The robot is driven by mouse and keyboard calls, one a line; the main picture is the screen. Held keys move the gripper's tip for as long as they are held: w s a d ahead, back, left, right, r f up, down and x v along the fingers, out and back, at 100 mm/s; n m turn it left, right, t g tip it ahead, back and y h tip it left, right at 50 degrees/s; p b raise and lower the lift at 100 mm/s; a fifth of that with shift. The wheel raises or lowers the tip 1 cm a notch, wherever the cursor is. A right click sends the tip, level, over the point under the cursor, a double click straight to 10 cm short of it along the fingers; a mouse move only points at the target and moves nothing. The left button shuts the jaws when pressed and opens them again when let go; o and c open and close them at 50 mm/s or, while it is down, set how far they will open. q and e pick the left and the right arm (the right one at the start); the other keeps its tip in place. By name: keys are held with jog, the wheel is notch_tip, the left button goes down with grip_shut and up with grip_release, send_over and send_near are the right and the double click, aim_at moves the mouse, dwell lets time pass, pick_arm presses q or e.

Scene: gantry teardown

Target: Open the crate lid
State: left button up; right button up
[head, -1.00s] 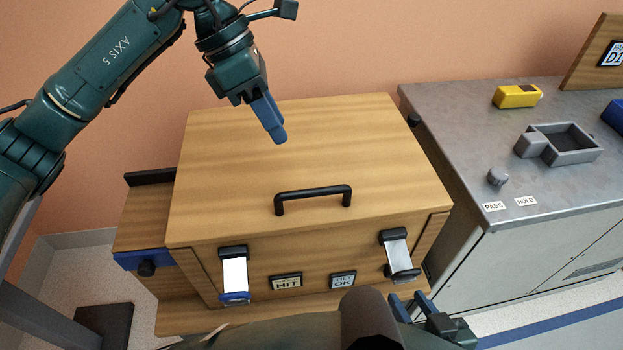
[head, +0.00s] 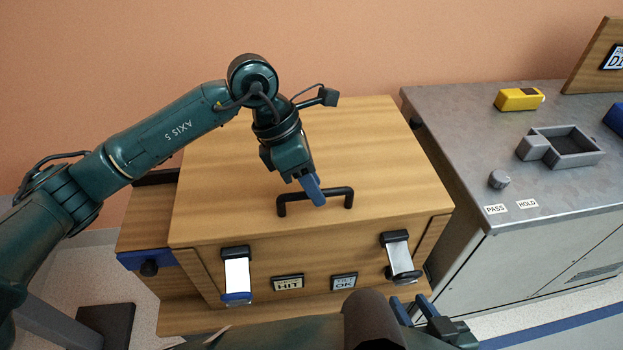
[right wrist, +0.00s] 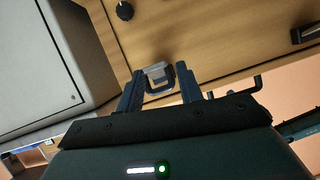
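The wooden crate's lid (head: 215,200) lies closed on the crate (head: 313,262), with a black bar handle (head: 342,190) near its front edge. My left gripper (head: 315,194) points down at the handle, its blue fingers overlapping the middle of the bar; I cannot tell whether they touch it or how far apart they are. The front has a left latch (head: 236,272) with a blue lower end and a right latch (head: 398,258) with a metal plate. My right gripper (head: 412,310) is open below the right latch; in the right wrist view a latch (right wrist: 157,74) shows between its fingertips.
A grey cabinet (head: 490,130) stands at the right, bearing a yellow device (head: 518,99), a grey tray (head: 590,158) and a knob (head: 499,180). A wooden side part with a blue strip and black knob (head: 149,268) adjoins the crate's left. An orange wall stands behind.

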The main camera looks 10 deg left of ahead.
pick_arm(q)
jog(key=shift+c, duration=0.6)
grip_shut()
jog(key=shift+r, duration=0.15)
